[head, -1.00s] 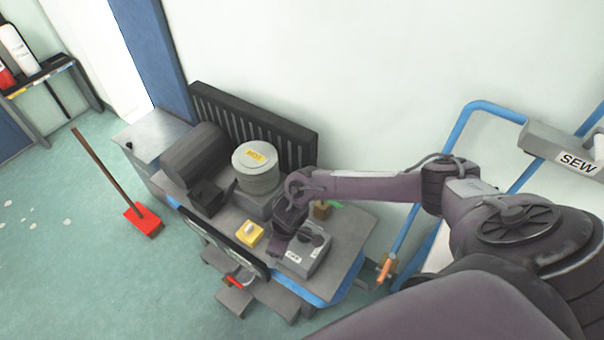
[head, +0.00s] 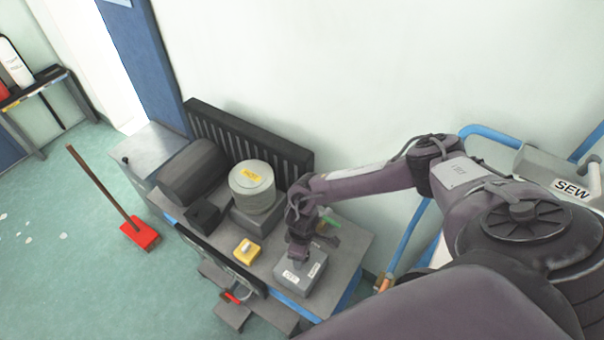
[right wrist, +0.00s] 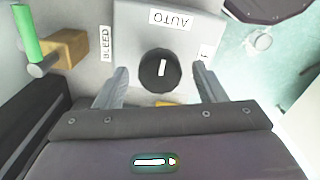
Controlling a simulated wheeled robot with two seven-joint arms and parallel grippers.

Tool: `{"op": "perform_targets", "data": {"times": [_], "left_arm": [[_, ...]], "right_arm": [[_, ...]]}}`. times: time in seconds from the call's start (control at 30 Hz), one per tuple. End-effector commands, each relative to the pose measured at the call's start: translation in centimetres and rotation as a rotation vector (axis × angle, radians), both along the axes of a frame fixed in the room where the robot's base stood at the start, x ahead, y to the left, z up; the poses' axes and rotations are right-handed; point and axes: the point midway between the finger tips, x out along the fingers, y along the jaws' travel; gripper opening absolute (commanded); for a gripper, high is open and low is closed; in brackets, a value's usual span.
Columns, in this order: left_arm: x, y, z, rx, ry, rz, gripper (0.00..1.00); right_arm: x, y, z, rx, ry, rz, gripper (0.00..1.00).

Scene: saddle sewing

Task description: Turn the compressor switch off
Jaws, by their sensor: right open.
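The compressor switch is a black round knob (right wrist: 157,71) with a white pointer mark, on a grey box (head: 311,276). In the right wrist view the mark lines up toward the AUTO label (right wrist: 172,19). A BLEED label (right wrist: 106,44) is at the left of the knob, and a third label at the right is partly hidden. My right gripper (right wrist: 161,85) is open and empty, with one finger on each side near the knob; contact cannot be told. In the head view the gripper (head: 298,254) is over the box and hides the knob. My left gripper is not in view.
A yellow box (head: 246,251) with a pale knob sits left of the switch box. A pot with a HOT label (head: 253,188) stands behind it. A green-handled valve (right wrist: 26,32) is on a brass block (right wrist: 65,48). A black slatted panel (head: 250,138) lines the wall.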

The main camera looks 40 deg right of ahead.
Motion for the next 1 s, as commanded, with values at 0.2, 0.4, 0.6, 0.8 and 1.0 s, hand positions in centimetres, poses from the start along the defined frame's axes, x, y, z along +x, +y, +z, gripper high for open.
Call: {"op": "perform_targets", "data": {"times": [0.2,0.4,0.6,0.8,1.0], "left_arm": [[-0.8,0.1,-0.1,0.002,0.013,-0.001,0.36],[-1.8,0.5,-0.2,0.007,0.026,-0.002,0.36],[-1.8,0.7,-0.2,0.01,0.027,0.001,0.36],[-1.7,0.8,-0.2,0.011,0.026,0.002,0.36],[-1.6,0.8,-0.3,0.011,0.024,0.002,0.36]], "right_arm": [[0.0,0.0,0.0,0.0,0.0,0.0,0.6],[0.0,0.0,0.0,0.0,0.0,0.0,0.34],[0.0,0.0,0.0,0.0,0.0,0.001,0.19],[0.0,0.0,0.0,0.0,0.0,0.031,0.19],[0.0,-0.1,0.0,0.0,0.001,0.131,0.19]]}}
